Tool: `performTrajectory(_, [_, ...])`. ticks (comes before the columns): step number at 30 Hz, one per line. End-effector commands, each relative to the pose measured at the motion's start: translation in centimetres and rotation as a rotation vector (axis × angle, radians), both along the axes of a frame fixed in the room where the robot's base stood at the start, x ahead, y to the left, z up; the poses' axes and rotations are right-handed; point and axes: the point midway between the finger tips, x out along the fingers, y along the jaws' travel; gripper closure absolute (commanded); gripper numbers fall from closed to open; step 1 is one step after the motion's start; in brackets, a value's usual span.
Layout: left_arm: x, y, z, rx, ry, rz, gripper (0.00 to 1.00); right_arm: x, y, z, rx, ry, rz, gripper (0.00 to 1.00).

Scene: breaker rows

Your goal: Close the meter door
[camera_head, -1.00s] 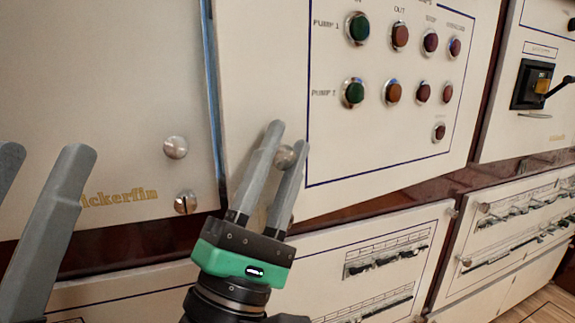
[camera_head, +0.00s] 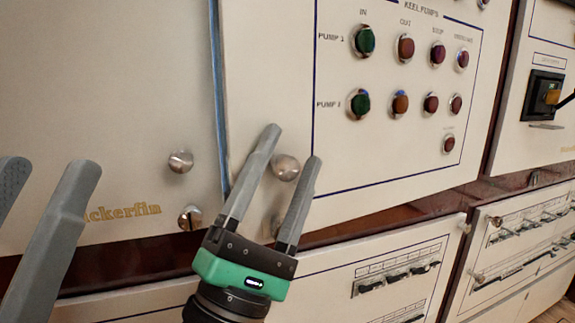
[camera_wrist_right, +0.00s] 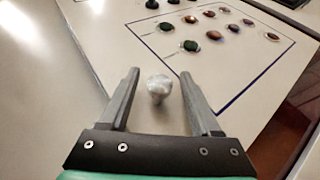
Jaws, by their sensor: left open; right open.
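A cream panel labelled for keel pumps (camera_head: 400,165) carries a round metal knob (camera_head: 286,167) near its lower left. The knob also shows in the right wrist view (camera_wrist_right: 159,88). My right gripper (camera_head: 293,143) is open, with its fingers on either side of the knob and a gap visible on both sides. To the left is a plain cream panel (camera_head: 110,90) with its own knob (camera_head: 181,162) and part of a gold maker's name. No meter shows, so I cannot tell which panel is the meter door. My left gripper (camera_head: 50,163) is open and empty in front of the plain panel.
A bluish edge (camera_head: 219,95) runs between the two panels. A slotted fastener (camera_head: 191,217) sits below the plain panel's knob. Breaker rows (camera_head: 395,278) lie beneath. A panel with a black and yellow switch (camera_head: 545,94) stands at the far right.

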Motion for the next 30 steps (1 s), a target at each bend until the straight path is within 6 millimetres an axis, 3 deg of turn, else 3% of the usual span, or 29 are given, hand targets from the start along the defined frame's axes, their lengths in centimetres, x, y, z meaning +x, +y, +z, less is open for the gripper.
performTrajectory(7, [0.0,0.0,0.4,0.0,0.0,0.0,0.33,-0.9,0.7,-1.1,-0.002,0.002,0.004,0.36])
performTrajectory(21, [0.0,0.0,1.9,0.0,0.0,0.0,0.33,-6.8,3.5,-8.0,-0.002,0.002,0.001,0.36])
performTrajectory(30, [0.0,0.0,1.9,0.0,0.0,0.0,0.33,-7.2,3.6,-8.4,0.0,-0.001,-0.001,0.36])
